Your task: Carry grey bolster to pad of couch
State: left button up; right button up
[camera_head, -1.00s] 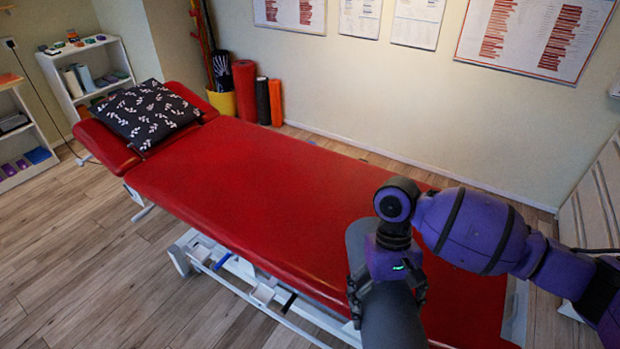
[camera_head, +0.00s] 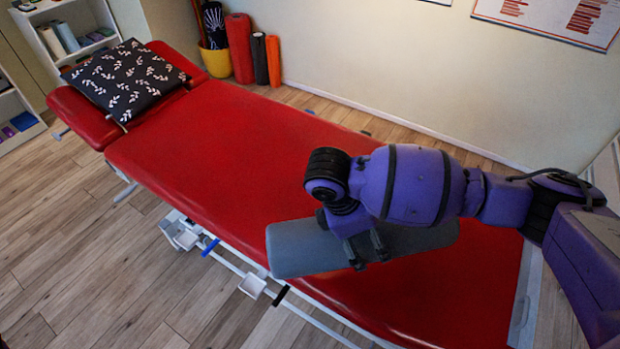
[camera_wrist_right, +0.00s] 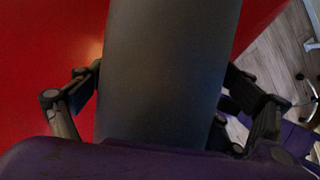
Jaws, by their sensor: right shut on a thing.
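The grey bolster (camera_head: 300,250) is a long cylinder over the near right part of the couch's red pad (camera_head: 230,150). My right gripper (camera_head: 368,252) is shut on the bolster near its middle, from above. In the right wrist view the grey bolster (camera_wrist_right: 165,70) fills the space between the two fingers of my right gripper (camera_wrist_right: 165,95). The bolster's left end reaches the pad's near edge. I cannot tell whether it touches the pad or hangs just above it. My left gripper does not show.
A black pillow with white leaves (camera_head: 125,80) lies at the couch's far left end. The middle of the pad is bare. A yellow pot (camera_head: 215,62) and several upright rolls (camera_head: 240,48) stand by the wall. A white shelf (camera_head: 70,30) is at the back left.

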jog(key=w+d+f, duration=0.1)
jog(key=w+f, duration=0.2)
jog(key=w, duration=0.1)
jog(key=w+d+f+b, duration=0.1)
jog(key=w+f, duration=0.2)
jog(key=w, duration=0.1)
jog(key=w+d+f+b, duration=0.1)
jog(key=w+f, duration=0.2)
jog(key=w, duration=0.1)
jog(key=shift+w, duration=0.4)
jog(key=shift+w+f, duration=0.2)
jog(key=shift+w, duration=0.15)
jog(key=shift+w+d+f+b, duration=0.15)
jog(key=shift+w+f+b, duration=0.1)
jog(key=shift+b, duration=0.1)
notch_tip(320, 180, down, 2)
jog(key=shift+s+f, duration=0.1)
jog(key=shift+f, duration=0.45)
